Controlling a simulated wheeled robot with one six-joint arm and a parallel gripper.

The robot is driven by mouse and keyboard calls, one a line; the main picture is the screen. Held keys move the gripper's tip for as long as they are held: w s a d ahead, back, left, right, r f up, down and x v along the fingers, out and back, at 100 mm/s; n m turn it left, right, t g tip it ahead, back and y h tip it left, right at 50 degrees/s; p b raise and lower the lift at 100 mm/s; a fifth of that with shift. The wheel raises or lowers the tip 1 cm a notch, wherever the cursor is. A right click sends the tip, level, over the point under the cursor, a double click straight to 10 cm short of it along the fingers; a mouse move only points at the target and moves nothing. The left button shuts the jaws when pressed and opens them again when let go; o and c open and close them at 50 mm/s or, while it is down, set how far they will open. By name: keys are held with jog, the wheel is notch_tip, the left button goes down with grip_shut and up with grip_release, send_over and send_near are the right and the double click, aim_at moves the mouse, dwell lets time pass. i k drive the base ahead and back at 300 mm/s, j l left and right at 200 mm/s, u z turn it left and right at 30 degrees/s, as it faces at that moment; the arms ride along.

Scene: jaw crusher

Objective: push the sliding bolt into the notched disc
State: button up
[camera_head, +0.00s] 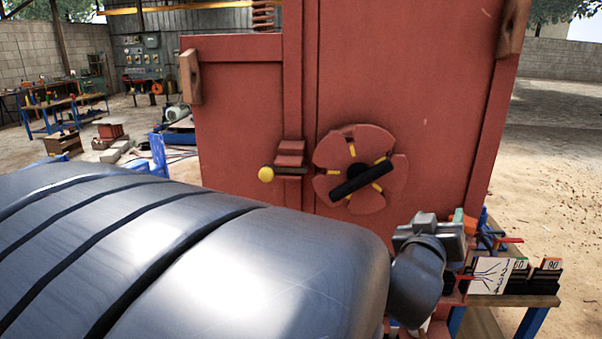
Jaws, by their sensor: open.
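The sliding bolt is a dark rod with a yellow ball knob (265,174) at its left end. It lies level in a red bracket (290,152) on the front of the red machine. The notched disc (392,186) is red with yellow marks and stands just right of the bracket. A black bar handle (361,180) crosses it, tilted up to the right. The bolt's right end is close to the disc's left rim; I cannot tell if it touches. My gripper's fingers are not seen; dark grey parts, seemingly of my arm, show below right of the disc.
A large grey striped body, seemingly my own, fills the lower left and hides the machine's lower front. A bench (545,301) with small items stands at the right. Blue-legged tables (70,103) stand far left. Open sandy ground lies at the right.

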aim_at(266, 174)
jog(key=j+u, duration=0.45)
jog(key=i+j+u, duration=0.1)
jog(key=j+u, duration=0.2)
jog(key=u, duration=0.15)
